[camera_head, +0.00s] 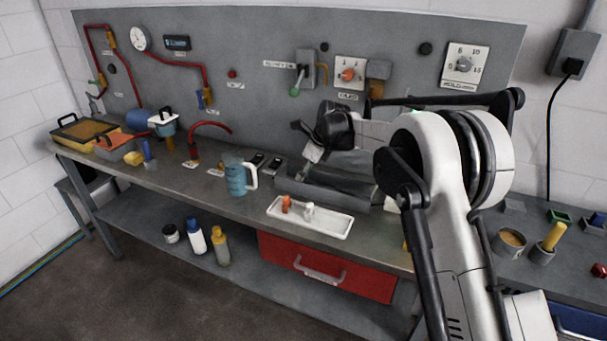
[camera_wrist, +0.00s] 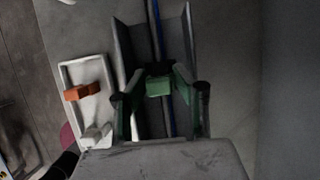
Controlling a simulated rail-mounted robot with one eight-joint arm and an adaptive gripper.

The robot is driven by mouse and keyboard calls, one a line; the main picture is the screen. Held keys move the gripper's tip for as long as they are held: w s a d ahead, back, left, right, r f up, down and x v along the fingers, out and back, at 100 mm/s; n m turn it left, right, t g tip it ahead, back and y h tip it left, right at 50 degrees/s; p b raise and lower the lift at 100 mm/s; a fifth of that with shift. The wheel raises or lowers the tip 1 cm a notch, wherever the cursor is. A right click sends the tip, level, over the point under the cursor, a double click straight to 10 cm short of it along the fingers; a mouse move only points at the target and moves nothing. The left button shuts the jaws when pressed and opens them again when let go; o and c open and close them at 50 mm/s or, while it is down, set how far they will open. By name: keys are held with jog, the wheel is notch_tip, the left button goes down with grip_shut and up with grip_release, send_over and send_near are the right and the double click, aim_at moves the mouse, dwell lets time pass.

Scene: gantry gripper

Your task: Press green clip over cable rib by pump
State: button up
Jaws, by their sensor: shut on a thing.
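My gripper (camera_wrist: 158,90) is shut on a small green clip (camera_wrist: 158,84), which sits between the fingertips in the wrist view. The clip is over a long grey channel (camera_wrist: 123,45), in line with a thin blue strip (camera_wrist: 155,20), perhaps the cable rib, running along it. I cannot tell whether the clip touches the strip. In the head view my gripper (camera_head: 309,160) is low over the grey channel (camera_head: 325,193) on the bench. The clip is too small to make out surely there. I cannot tell which object is the pump.
A white tray (camera_head: 330,226) with an orange clip (camera_head: 286,203) and a white clip (camera_head: 308,210) lies in front of the channel. A blue mug (camera_head: 236,180) stands to its left. The grey back panel (camera_head: 260,50) with knobs and a lever rises behind.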

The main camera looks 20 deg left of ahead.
jog(key=shift+f+b, duration=0.65)
jog(key=shift+f, duration=0.3)
jog(key=shift+r, duration=0.15)
dwell(0.3)
jog(key=shift+r, duration=0.5)
jog(key=shift+b, duration=0.35)
dwell(1.8)
jog(key=shift+f+b, duration=0.35)
jog(key=shift+f, duration=0.25)
jog(key=o, duration=0.9)
jog(key=v, duration=1.2)
jog(key=shift+d, duration=0.1)
